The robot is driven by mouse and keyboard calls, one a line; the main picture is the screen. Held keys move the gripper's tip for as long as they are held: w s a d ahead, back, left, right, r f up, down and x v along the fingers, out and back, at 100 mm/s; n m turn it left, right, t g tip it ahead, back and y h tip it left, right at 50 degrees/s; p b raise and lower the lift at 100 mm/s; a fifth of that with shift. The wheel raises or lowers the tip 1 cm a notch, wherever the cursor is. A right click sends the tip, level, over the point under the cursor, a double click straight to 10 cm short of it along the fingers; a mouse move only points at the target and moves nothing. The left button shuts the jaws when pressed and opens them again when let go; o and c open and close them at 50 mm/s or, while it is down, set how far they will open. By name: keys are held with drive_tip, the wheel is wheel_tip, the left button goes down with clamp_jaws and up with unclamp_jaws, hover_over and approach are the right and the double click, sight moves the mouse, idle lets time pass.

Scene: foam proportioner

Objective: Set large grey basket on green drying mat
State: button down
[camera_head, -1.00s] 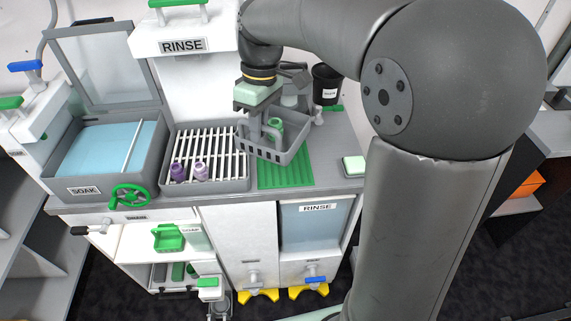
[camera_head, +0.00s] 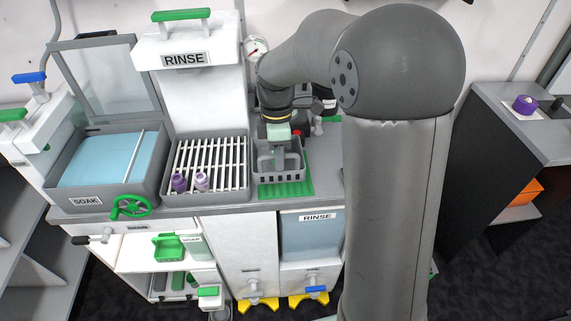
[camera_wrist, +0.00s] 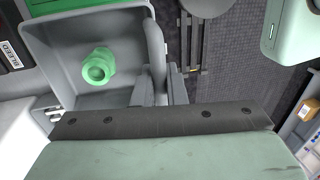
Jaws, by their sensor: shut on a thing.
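The large grey basket (camera_head: 278,165) is over the green drying mat (camera_head: 298,188) in the head view, looking nearly level. Green mat shows along its front and right side. I cannot tell whether its bottom touches the mat. My gripper (camera_head: 278,146) is above the basket and shut on its handle. In the wrist view the basket (camera_wrist: 45,45) fills the upper left, with a green hollow part (camera_wrist: 98,66) lying inside. The gripper fingers (camera_wrist: 160,88) are at the basket's right side there. My arm hides part of the counter behind and right of the basket.
The slatted rack (camera_head: 220,160) with two purple-topped parts (camera_head: 190,181) stands just left of the mat. The soak tank (camera_head: 110,165) with its raised lid is farther left. The white rinse unit (camera_head: 188,65) rises behind the rack.

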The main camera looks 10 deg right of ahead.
sight(285, 168)
drive_tip(key=f, duration=0.1)
drive_tip(key=w+d+f, duration=0.1)
drive_tip(key=d+f, duration=0.1)
drive_tip(key=shift+w, duration=0.4)
wheel_tip(285, 168, down, 4)
drive_tip(key=shift+w+r+p, duration=0.1)
drive_tip(key=shift+r+p, duration=0.15)
drive_tip(key=shift+p, duration=0.05)
drive_tip(key=c, duration=1.5)
unclamp_jaws()
wheel_tip(285, 168, up, 11)
drive_tip(key=w, duration=0.2)
drive_tip(key=s+f+m+t, duration=0.1)
drive_tip(key=s+m, duration=0.4)
drive_tip(key=s, duration=0.3)
drive_tip(key=s+d+f+m+t, duration=0.1)
drive_tip(key=s+m, duration=0.5)
drive_tip(key=s, duration=0.2)
drive_tip(key=s+d+f+m, duration=0.1)
drive_tip(key=s+f+m, duration=0.1)
drive_tip(key=s+m, duration=0.3)
drive_tip(key=shift+s+t+b, duration=0.35)
drive_tip(key=shift+s+t, duration=0.05)
drive_tip(key=shift+s, duration=1.45)
